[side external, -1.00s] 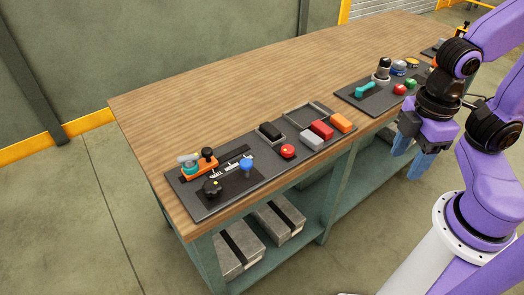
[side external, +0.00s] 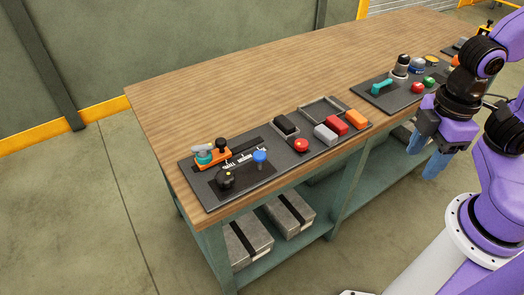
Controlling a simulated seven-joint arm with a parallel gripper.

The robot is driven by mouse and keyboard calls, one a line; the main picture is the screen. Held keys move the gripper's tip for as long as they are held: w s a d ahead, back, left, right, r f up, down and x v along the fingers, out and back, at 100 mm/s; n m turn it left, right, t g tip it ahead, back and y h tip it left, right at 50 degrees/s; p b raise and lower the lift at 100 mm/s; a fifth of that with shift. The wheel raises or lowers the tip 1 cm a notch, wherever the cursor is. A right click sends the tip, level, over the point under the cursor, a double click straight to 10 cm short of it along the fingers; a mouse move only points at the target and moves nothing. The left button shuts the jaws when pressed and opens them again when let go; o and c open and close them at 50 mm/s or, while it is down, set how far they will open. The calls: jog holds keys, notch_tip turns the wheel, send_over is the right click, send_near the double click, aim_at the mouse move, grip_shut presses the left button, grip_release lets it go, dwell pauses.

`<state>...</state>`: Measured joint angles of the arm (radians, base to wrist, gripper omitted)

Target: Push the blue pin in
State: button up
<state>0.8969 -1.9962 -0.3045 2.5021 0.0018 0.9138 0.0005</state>
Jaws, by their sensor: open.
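The blue pin (side external: 260,156) shows as a round blue head standing up from the near left part of a dark panel (side external: 213,204) on the wooden table. How far it sticks out is too small to tell. My gripper (side external: 429,155) is at the right of the picture, pointing down with blue fingers. It is open and empty, off the table's front edge and well to the right of the blue pin, touching nothing.
Near the pin are a black knob (side external: 225,179) and an orange slider with a teal part (side external: 207,157). A red button (side external: 301,145) and red, grey and orange blocks lie to the right. A second panel with a teal handle (side external: 381,86) is farther right. The table behind is clear.

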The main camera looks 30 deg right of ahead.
dwell(0.3)
jog(key=shift+w+a, duration=0.1)
jog(key=c, duration=0.7)
jog(key=w+a+r+m, duration=0.1)
jog(key=w+a+m, duration=0.1)
jog(key=w+a, duration=0.2)
jog(key=w+a+r+m, duration=0.1)
jog(key=w+a+m, duration=0.1)
jog(key=w, duration=0.4)
jog(key=w+a+r+m, duration=0.1)
jog(key=w+a+m, duration=0.1)
jog(key=w+a, duration=0.3)
jog(key=shift+w+a+m, duration=0.15)
jog(key=shift+a+m, duration=0.15)
grip_shut()
jog(key=m, duration=0.6)
send_near(259, 154)
notch_tip(259, 154, down, 7)
jog(key=shift+a+r, duration=0.1)
jog(key=shift+a, duration=0.05)
